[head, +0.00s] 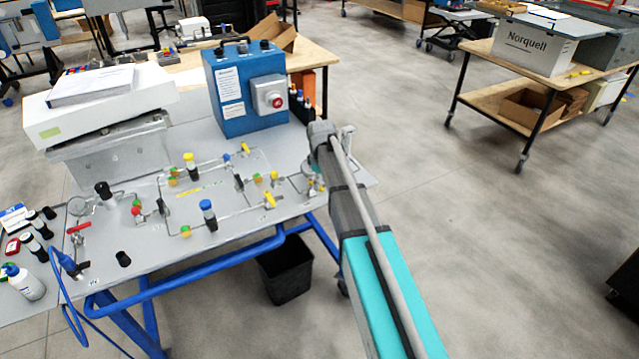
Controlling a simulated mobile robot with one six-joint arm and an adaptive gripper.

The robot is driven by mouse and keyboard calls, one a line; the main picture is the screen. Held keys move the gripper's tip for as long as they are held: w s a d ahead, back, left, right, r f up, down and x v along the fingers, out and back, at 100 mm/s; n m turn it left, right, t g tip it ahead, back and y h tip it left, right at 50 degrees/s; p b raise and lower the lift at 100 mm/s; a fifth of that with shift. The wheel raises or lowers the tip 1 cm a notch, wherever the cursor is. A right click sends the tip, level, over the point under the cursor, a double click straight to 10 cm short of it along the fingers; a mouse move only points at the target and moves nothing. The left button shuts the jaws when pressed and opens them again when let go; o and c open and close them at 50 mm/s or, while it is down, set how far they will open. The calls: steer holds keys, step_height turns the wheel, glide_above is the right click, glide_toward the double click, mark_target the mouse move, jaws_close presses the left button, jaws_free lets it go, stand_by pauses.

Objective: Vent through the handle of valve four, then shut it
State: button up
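The panel (150,255) is a grey sheet on a blue frame with thin tubes and valves. A red lever handle (78,228) is at its left edge. A yellow handle (270,200) is toward the right, and another yellow handle (245,148) is farther back. The number labels are too small to read, so I cannot tell which is valve four. My arm reaches from the lower right to the panel's right side. My gripper (316,182) is around the arm's far end, mostly hidden by it; its fingers cannot be made out.
A blue box (245,90) with a red knob stands at the back of the panel. A white case (100,105) with papers sits at the back left. Bottles (25,282) stand at the left. A black bin (285,275) is under the frame.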

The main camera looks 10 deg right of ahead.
steer(key=n, duration=0.2)
steer(key=w+d+n, duration=0.1)
steer(key=n, duration=0.1)
steer(key=shift+w, duration=0.2)
steer(key=n, duration=0.1)
steer(key=w+n, duration=0.1)
steer(key=n, duration=0.3)
steer(key=shift+w, duration=0.35)
step_height(320, 180, up, 14)
steer(key=p, duration=1.4)
steer(key=s+f+m+b, duration=0.3)
steer(key=s+m, duration=0.3)
steer(key=s, duration=0.3)
steer(key=s+f+m+b, duration=0.4)
steer(key=s+m, duration=0.2)
steer(key=s, duration=0.4)
steer(key=s+f+m+b, duration=0.4)
steer(key=s+m, duration=0.2)
steer(key=s, duration=0.3)
steer(key=shift+s, duration=0.25)
